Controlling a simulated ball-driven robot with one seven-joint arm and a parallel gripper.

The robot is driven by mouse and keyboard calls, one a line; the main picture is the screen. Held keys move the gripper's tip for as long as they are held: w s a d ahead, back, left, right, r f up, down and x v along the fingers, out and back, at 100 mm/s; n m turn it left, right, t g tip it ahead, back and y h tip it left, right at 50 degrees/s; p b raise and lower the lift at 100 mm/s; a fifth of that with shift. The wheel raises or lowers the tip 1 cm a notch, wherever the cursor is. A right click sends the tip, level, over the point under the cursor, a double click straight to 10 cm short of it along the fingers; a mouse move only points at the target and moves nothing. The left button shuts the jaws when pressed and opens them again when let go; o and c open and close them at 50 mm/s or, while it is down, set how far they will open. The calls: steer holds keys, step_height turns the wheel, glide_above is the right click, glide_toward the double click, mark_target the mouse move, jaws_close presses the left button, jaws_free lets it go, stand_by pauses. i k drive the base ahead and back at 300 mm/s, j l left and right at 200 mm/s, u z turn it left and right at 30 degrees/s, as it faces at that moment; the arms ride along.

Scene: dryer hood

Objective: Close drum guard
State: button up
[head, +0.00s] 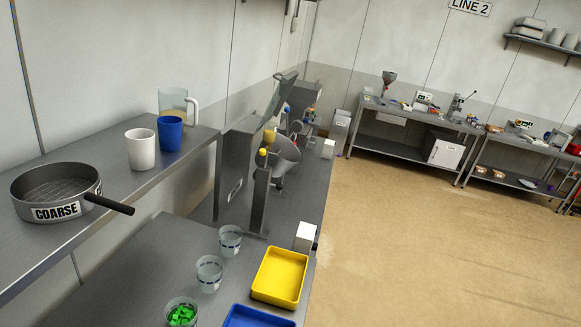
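A grey metal drum (284,153) sits in a machine on the steel bench, partly hidden behind a grey post with a yellow top (261,190). A thin grey-green panel (279,96), which looks like the drum guard, stands raised and tilted above the drum. It looks open, though its hinge is too small to make out. A broad grey plate (235,165) stands upright at the machine's near left side. My gripper is not in view.
A shelf at left holds a COARSE sieve (58,190), a white cup (141,149), a blue cup (171,133) and a clear jug (174,103). Clear cups (209,273), a yellow tray (280,276) and a blue tray (258,317) lie nearer. Open floor (420,230) lies right.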

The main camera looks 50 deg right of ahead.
mark_target(277, 99)
steer(key=z, duration=1.15)
steer(key=i+l, duration=0.1)
steer(key=l, duration=0.3)
steer(key=i+l+z, duration=0.15)
steer(key=l, duration=0.3)
steer(key=i+l+z, duration=0.2)
steer(key=i+l, duration=0.15)
steer(key=i+l+z, duration=0.2)
steer(key=i, duration=0.4)
steer(key=i+l+z, duration=0.2)
steer(key=i, duration=0.3)
steer(key=i+l, duration=0.1)
steer(key=i, duration=0.7)
steer(key=i+l, duration=0.1)
steer(key=i, duration=0.7)
steer(key=i+j+u, duration=0.1)
steer(key=i+u, duration=0.5)
steer(key=u, duration=0.2)
steer(key=i+u, duration=0.4)
steer(key=i+j+u, duration=0.1)
steer(key=i+u, duration=0.55)
steer(key=u, duration=0.2)
